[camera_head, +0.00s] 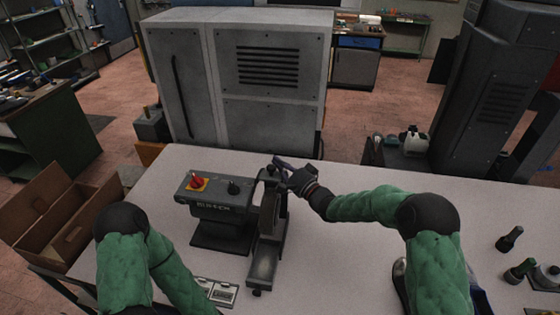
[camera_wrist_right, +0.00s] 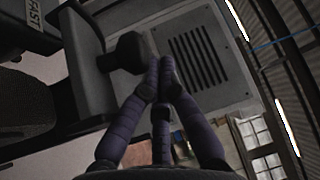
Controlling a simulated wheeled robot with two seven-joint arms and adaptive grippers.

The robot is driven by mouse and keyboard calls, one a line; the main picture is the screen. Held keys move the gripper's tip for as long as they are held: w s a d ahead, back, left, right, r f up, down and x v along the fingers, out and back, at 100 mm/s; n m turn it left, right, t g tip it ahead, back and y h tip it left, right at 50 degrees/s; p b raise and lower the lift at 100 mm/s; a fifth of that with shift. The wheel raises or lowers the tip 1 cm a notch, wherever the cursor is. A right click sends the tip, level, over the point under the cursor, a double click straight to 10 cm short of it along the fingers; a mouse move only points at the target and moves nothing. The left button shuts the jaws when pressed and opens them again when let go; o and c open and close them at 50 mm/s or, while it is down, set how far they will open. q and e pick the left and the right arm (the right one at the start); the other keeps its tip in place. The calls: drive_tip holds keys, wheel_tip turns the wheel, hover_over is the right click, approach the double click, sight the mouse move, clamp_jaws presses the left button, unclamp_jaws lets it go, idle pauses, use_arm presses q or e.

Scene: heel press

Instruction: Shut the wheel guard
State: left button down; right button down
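The bench sander (camera_head: 222,205) stands on the table with a red switch on a yellow plate and a black knob on top. At its right side is the wheel guard (camera_head: 269,205), a narrow dark upright part; its exact angle is hard to tell. In the right wrist view a grey guard-like part (camera_wrist_right: 82,75) carries a black knob (camera_wrist_right: 126,52). My right gripper (camera_head: 284,164) is at the guard's upper right; its purple fingertips (camera_wrist_right: 160,62) are together, just beside the knob. I see nothing between them, and contact is unclear. My left gripper is outside the view.
The pale table (camera_head: 340,245) is clear in front of the sander's right side. A large grey cabinet (camera_head: 240,80) stands behind. An open cardboard box (camera_head: 65,220) is at the left.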

drive_tip(key=s+f+n+y+b, duration=0.1)
drive_tip(key=s+b, duration=0.1)
drive_tip(key=b, duration=0.2)
drive_tip(key=s+f+n+y+b, duration=0.1)
drive_tip(key=s+n+b, duration=0.1)
drive_tip(key=b, duration=0.1)
drive_tip(key=s+a+f+n+b, duration=0.1)
drive_tip(key=s+b, duration=0.1)
drive_tip(key=b, duration=0.2)
drive_tip(key=shift+a+f+t+y+b, duration=0.1)
drive_tip(key=shift+f+t+y+b, duration=0.15)
drive_tip(key=shift+t+y+b, duration=0.15)
drive_tip(key=shift+s+f+n+b, duration=0.1)
drive_tip(key=shift+s+n+b, duration=0.2)
drive_tip(key=shift+n+b, duration=0.15)
drive_tip(key=shift+s, duration=0.1)
drive_tip(key=v, duration=1.2)
